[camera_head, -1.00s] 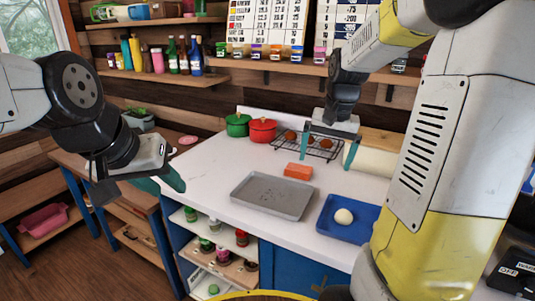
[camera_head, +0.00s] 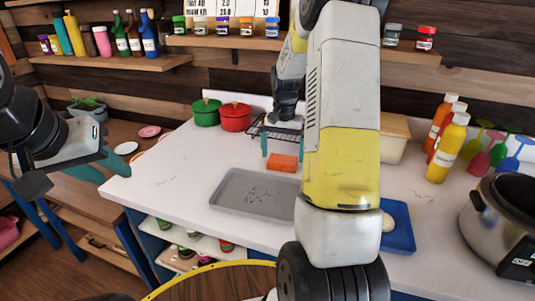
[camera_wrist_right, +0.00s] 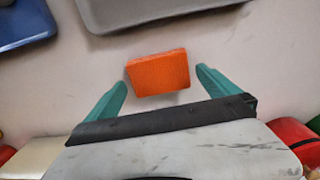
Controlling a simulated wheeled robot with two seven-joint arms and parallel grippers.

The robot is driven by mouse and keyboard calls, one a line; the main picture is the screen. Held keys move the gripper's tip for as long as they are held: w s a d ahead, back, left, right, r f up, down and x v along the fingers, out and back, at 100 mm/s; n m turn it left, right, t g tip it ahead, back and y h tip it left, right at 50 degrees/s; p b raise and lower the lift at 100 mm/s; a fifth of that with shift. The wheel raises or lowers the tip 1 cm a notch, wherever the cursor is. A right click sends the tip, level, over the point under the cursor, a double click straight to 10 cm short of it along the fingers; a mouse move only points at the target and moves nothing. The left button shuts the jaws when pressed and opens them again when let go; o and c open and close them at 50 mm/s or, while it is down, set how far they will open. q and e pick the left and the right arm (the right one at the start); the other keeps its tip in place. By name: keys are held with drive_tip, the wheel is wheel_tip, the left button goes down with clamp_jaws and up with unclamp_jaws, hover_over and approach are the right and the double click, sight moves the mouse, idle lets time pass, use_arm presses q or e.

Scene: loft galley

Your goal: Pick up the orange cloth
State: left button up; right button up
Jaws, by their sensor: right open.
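The orange cloth (camera_head: 283,163) is a small folded block on the white counter, behind the grey tray. My right gripper (camera_head: 282,148) is open just behind and above it in the head view. In the right wrist view the cloth (camera_wrist_right: 158,73) lies between the lines of the two teal fingers, mostly beyond their tips, with a gap on each side. Whether the fingers reach down to its height I cannot tell. My left gripper (camera_head: 112,171) hangs at the counter's left end, away from the cloth, its teal fingers apart and empty.
The grey tray (camera_head: 232,198) lies in front of the cloth. A blue tray (camera_head: 402,238), bottles (camera_head: 447,150) and a cooker (camera_head: 500,225) are right. The counter's left part is clear.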

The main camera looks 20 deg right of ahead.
drive_tip(key=shift+f, duration=1.35)
drive_tip(key=c, duration=1.1)
drive_tip(key=shift+r, duration=0.15)
drive_tip(key=shift+r, duration=0.6)
wheel_tip(320, 180, up, 2)
drive_tip(key=shift+r, duration=0.2)
drive_tip(key=s, duration=0.5)
drive_tip(key=s+a, duration=0.1)
drive_tip(key=s, duration=0.4)
drive_tip(key=s+a+r, duration=0.1)
drive_tip(key=s, duration=0.5)
drive_tip(key=shift+a+r, duration=0.1)
